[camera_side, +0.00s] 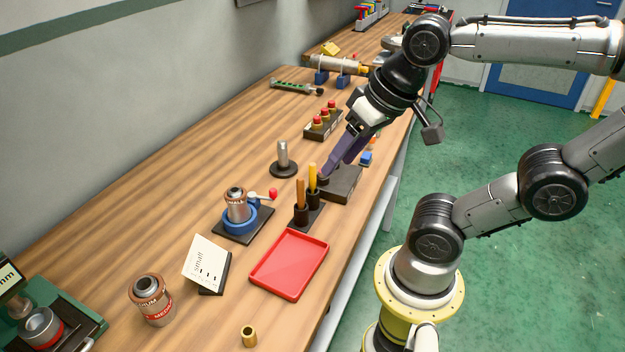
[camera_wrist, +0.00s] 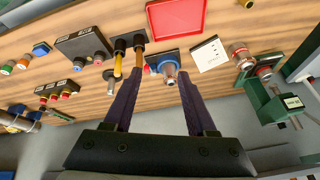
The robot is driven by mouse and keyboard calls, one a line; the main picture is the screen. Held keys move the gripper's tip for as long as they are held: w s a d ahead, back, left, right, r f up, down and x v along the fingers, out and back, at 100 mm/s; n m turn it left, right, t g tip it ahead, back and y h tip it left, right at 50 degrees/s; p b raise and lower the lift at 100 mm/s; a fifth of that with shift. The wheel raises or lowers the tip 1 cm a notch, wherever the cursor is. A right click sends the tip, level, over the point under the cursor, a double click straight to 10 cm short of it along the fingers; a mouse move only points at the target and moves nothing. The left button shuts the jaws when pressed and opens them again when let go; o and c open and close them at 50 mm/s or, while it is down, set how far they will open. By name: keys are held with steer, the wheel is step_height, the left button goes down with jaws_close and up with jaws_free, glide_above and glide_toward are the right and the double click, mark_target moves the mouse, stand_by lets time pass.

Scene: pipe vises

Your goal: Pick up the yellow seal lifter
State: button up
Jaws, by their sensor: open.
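The yellow seal lifter (camera_side: 312,177) stands upright in a black holder on the bench, beside an orange-handled tool (camera_side: 300,191) in a matching holder. In the wrist view the yellow lifter (camera_wrist: 118,66) is left of the orange tool (camera_wrist: 139,54). My gripper (camera_side: 327,170) has long purple fingers, open and empty, angled down just right of the yellow handle in the side view. In the wrist view my gripper (camera_wrist: 160,76) shows its fingers spread apart, and both handles appear near the left fingertip. Contact cannot be told.
A dark box (camera_side: 343,184) sits right beside the holders. A red tray (camera_side: 289,264) lies in front. A blue vise with a copper can (camera_side: 238,208) and a grey post (camera_side: 283,158) stand to the left. The bench's left side has free room.

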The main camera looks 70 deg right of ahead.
steer(key=w+d+r+m+g, duration=0.1)
steer(key=w+d+r+m, duration=0.1)
steer(key=w+m, duration=0.2)
steer(key=m+g, duration=0.4)
steer(key=m, duration=0.3)
glide_above(311, 163)
step_height(311, 163, down, 5)
step_height(311, 163, down, 8)
steer(key=shift+f, duration=0.1)
steer(key=shift+s+a+f, duration=0.1)
steer(key=shift+s+f, duration=0.05)
steer(key=shift+f, duration=1.2)
steer(key=shift+s+f, duration=0.1)
steer(key=shift+f, duration=1.25)
jaws_close()
